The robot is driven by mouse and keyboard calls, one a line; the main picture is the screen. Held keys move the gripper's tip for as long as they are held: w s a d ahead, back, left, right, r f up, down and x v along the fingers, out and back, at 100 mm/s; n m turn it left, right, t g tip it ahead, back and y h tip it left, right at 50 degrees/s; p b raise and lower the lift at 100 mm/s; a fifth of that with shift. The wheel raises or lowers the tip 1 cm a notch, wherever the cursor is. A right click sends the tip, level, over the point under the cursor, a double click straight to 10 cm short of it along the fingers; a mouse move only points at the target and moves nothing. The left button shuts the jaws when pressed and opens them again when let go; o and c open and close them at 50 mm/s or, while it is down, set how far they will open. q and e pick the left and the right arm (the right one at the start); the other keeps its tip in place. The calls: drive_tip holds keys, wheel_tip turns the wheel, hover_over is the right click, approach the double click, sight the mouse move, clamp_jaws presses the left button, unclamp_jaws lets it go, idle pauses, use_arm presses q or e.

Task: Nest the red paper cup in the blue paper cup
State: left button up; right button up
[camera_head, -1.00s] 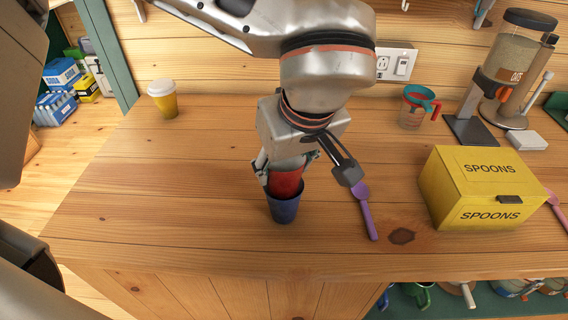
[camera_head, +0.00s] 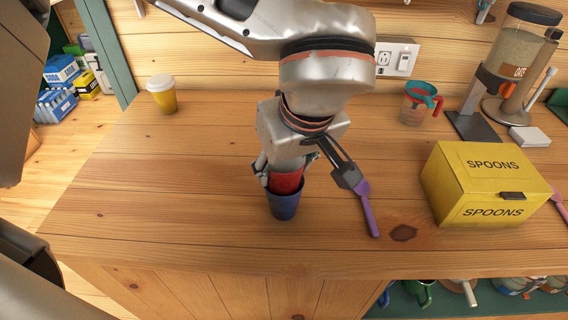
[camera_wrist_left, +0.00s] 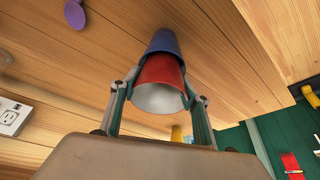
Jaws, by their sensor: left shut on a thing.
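The blue paper cup (camera_head: 284,206) stands upright on the wooden counter, below my left gripper. The red paper cup (camera_head: 287,183) is in the jaws of my left gripper (camera_head: 286,172), its lower part inside the mouth of the blue cup. In the left wrist view, the red cup (camera_wrist_left: 160,84) shows its white inside, with the gripper fingers (camera_wrist_left: 158,100) on both sides of its rim. The blue cup (camera_wrist_left: 163,42) shows beyond it, around its far end. How deep the red cup sits is partly hidden. My right gripper is not clearly in view.
A purple spoon (camera_head: 369,212) lies just right of the cups. A yellow SPOONS box (camera_head: 480,185) stands further right. A yellow cup with a white lid (camera_head: 162,94) and a teal-and-red measuring cup (camera_head: 419,104) stand at the back. The counter left of the cups is clear.

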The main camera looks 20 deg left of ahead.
use_arm(q)
drive_tip(key=shift+f, duration=0.1)
drive_tip(key=o, duration=0.9)
drive_tip(key=v, duration=1.2)
